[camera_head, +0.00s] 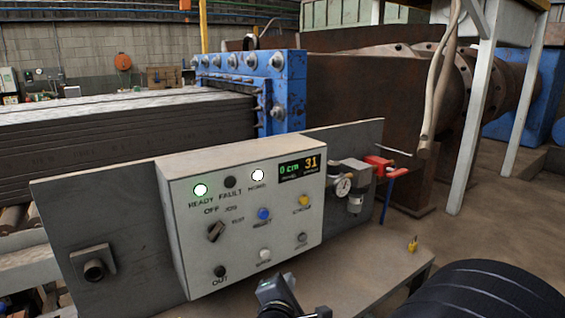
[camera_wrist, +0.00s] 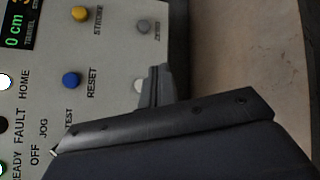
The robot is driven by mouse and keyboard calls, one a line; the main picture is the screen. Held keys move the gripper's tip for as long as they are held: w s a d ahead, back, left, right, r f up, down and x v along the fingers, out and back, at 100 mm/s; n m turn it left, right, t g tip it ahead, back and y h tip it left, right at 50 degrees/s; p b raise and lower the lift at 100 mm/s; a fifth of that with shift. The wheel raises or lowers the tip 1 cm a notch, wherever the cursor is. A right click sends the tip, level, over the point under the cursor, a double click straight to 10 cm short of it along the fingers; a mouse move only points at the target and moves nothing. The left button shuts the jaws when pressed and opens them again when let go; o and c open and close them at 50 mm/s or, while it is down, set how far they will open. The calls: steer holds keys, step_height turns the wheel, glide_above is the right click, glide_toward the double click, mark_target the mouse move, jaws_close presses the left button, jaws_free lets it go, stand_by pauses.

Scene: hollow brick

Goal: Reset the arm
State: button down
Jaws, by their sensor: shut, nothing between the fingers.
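My gripper (camera_head: 277,290) is at the bottom of the head view, low in front of the control box (camera_head: 188,265). It is shut and empty. In the wrist view its closed fingers (camera_wrist: 155,74) point towards the panel, beside a pale button (camera_wrist: 138,86) that they partly cover. I cannot tell whether they touch the panel. The blue RESET button (camera_head: 264,214) shows clear of the fingers, as does the yellow button (camera_head: 305,201). The READY lamp (camera_head: 200,190) and HOME lamp (camera_head: 258,175) are lit; the FAULT lamp (camera_head: 230,182) is dark. The display (camera_head: 303,167) reads 0 cm and 31.
A selector knob (camera_head: 216,231) and a black OUT button (camera_head: 220,271) are on the box. A blue press frame (camera_head: 285,85) is behind.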

steer(key=shift+s+d, duration=0.55)
steer(key=shift+s, duration=0.25)
steer(key=shift+w+a, duration=0.1)
steer(key=w+a, duration=0.1)
steer(key=w+a+b, duration=0.1)
steer(key=w, duration=0.1)
steer(key=w+a+b, duration=0.1)
steer(key=shift+w+f, duration=0.25)
steer(key=shift+b, duration=0.35)
steer(key=p, duration=0.2)
steer(key=r+p, duration=0.1)
steer(key=p, duration=0.1)
steer(key=shift+s+d+p, duration=0.15)
steer(key=shift+s+p, duration=0.05)
steer(key=shift+p, duration=0.2)
